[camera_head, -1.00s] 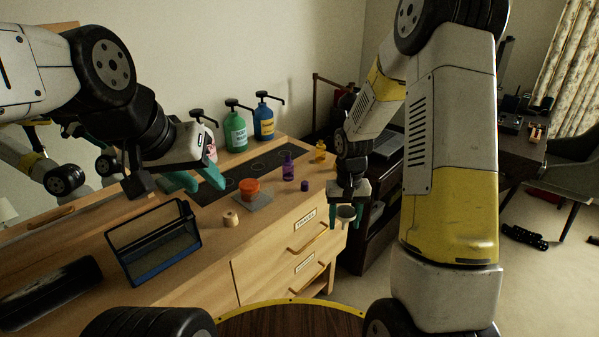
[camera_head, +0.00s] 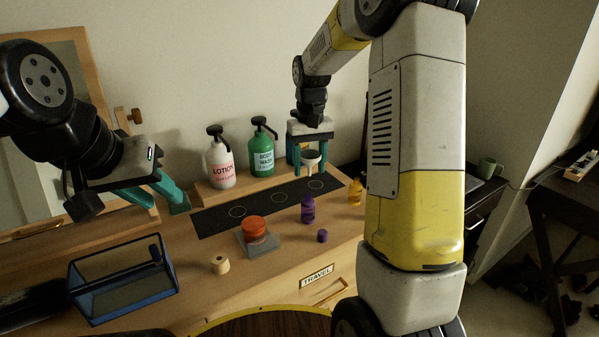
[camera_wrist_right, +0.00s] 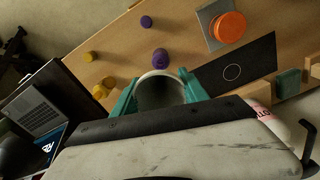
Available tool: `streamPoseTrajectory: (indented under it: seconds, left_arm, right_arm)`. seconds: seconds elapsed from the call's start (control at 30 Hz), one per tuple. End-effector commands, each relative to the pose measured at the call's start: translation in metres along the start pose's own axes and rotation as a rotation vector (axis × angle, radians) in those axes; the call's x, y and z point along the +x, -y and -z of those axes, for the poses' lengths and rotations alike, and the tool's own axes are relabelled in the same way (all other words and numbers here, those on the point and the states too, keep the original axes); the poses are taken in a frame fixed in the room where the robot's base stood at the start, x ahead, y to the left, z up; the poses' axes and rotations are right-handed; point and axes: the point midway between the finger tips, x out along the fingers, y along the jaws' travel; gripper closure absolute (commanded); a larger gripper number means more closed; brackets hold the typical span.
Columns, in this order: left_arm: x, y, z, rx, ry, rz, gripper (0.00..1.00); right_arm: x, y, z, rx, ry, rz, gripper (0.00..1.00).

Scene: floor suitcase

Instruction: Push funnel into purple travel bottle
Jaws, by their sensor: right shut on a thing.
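The purple travel bottle (camera_head: 308,211) stands upright on the dresser top, its cap off; a small purple cap (camera_head: 322,236) lies just in front of it. The white funnel (camera_head: 311,159) is held by my right gripper (camera_head: 310,158), shut on it, above and behind the bottle in the head view. In the right wrist view the funnel (camera_wrist_right: 160,90) sits between the teal fingers, and the bottle (camera_wrist_right: 160,59) shows just beyond its rim, apart from it. My left gripper (camera_head: 172,198) hangs at the left above the dresser, its teal fingers apart and empty.
An orange container (camera_head: 255,228) stands on a grey pad. Lotion (camera_head: 218,163) and body wash (camera_head: 262,153) pump bottles stand behind the dark mat (camera_head: 240,213). A yellow bottle (camera_head: 355,190) is right of the purple one. A blue-framed caddy (camera_head: 120,283) and wooden spool (camera_head: 220,264) lie left.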

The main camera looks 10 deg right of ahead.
Motion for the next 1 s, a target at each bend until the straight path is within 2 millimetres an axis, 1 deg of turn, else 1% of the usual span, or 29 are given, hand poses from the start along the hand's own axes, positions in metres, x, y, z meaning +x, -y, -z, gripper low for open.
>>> streamPoseTrajectory:
  seconds: [0.13, 0.47, 0.57, 1.0]
  left_arm:
    - [0.000, 0.000, 0.000, 0.000, 0.000, 0.000, 0.64]
    - [0.000, 0.000, 0.000, 0.000, 0.000, 0.000, 0.64]
    - [0.000, 0.000, 0.000, 0.000, 0.000, 0.000, 0.64]
    - [0.000, 0.000, 0.000, 0.000, 0.000, 0.000, 0.64]
  right_arm:
    - [-0.003, 0.000, 0.000, -0.001, 0.002, 0.001, 0.86]
    - [0.000, 0.000, 0.000, -0.001, 0.002, 0.001, 0.86]
    - [0.006, 0.000, 0.000, -0.001, 0.003, 0.001, 0.86]
    - [0.044, 0.000, -0.001, -0.001, 0.003, 0.000, 0.86]
